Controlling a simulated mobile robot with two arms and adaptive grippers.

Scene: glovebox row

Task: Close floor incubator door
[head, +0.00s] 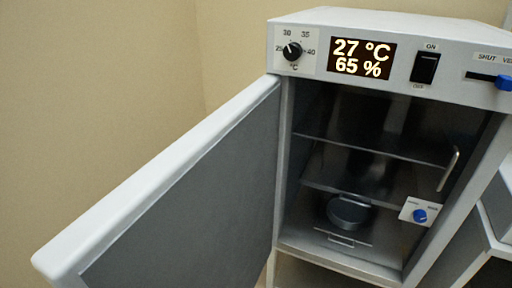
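The floor incubator (400,22) stands at the right of the head view, a light grey cabinet. Its outer door (185,185) is swung wide open to the left, with a white edge and a dark grey inner face. Behind the opening, a dark see-through inner panel with a metal handle (449,169) appears to cover the chamber. Shelves and a dark round object (348,212) show inside. Neither of my grippers is in view.
The front panel has a temperature dial (292,51), a display (361,58) reading 27 °C and 65 %, a black switch (425,68) and a blue-knobbed slider (504,83). A small plate with a blue knob (420,215) sits low right. A beige wall is behind the door.

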